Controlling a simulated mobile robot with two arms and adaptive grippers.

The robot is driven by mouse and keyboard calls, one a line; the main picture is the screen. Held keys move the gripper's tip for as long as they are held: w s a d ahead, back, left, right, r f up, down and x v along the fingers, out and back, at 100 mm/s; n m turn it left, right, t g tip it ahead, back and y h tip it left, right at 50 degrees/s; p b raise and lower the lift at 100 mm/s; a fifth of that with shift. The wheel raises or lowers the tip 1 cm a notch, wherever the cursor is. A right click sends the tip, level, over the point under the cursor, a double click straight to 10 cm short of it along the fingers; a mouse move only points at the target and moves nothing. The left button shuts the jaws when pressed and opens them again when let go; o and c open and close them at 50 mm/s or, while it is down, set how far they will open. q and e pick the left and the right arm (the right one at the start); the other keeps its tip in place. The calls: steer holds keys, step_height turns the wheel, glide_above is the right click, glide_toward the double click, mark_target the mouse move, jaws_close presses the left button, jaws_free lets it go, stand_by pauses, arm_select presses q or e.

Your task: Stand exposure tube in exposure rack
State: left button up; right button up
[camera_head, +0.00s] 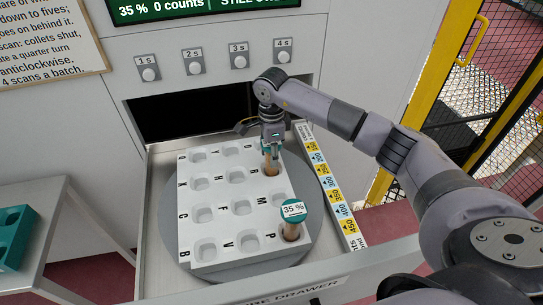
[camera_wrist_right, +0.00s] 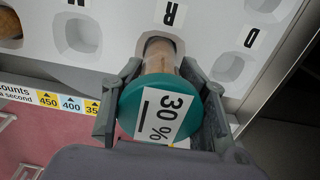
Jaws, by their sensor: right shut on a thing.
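My right gripper (camera_head: 272,148) is shut around an exposure tube (camera_head: 271,164) at the back right of the white exposure rack (camera_head: 222,222). In the right wrist view its teal cap (camera_wrist_right: 160,108) reads "30 %", with one finger of the gripper (camera_wrist_right: 163,112) on each side. The tube's brown lower end reaches a socket beside the letter R; whether it rests on the bottom is hard to tell. Another tube with a teal cap (camera_head: 293,209) marked "35 %" stands in the front right socket near P. My left gripper is not in view.
The rack sits on a grey round plate (camera_head: 172,243) in an open drawer (camera_head: 155,200). Several other lettered sockets are empty. A strip of count numbers (camera_head: 332,190) runs along the right side. A teal block (camera_head: 12,238) stands on a side table at left.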

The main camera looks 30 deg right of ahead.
step_height(320, 180, up, 14)
steer(key=b, duration=0.3)
steer(key=shift+r, duration=2.85)
steer(key=shift+f, duration=0.1)
